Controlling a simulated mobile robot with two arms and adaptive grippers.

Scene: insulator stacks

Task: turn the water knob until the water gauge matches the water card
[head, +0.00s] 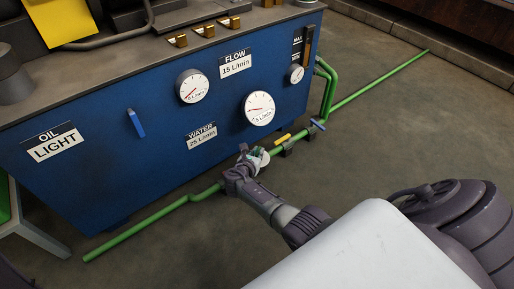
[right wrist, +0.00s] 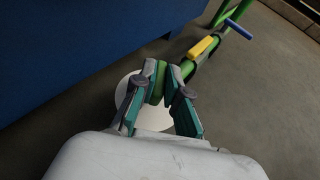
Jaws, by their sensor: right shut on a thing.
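My right gripper (head: 252,158) is at the green pipe low in front of the blue cabinet. In the right wrist view, its two fingers (right wrist: 161,84) are closed on a green knob with a pale round disc (right wrist: 151,115) behind it; the fingers hide much of the knob. The water card (head: 201,137) reads 25 L/min. Two white dials show: a larger one (head: 258,108) with its red needle pointing left, and a smaller one (head: 193,86) with its needle toward lower left. Neither dial has a readable name. My left gripper is out of view.
The flow card (head: 235,64) reads 15 L/min and the oil card (head: 54,145) reads LIGHT. A yellow lever (head: 283,139) and a blue lever (head: 318,125) sit on the pipe right of my gripper. The floor (head: 400,120) at right is clear.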

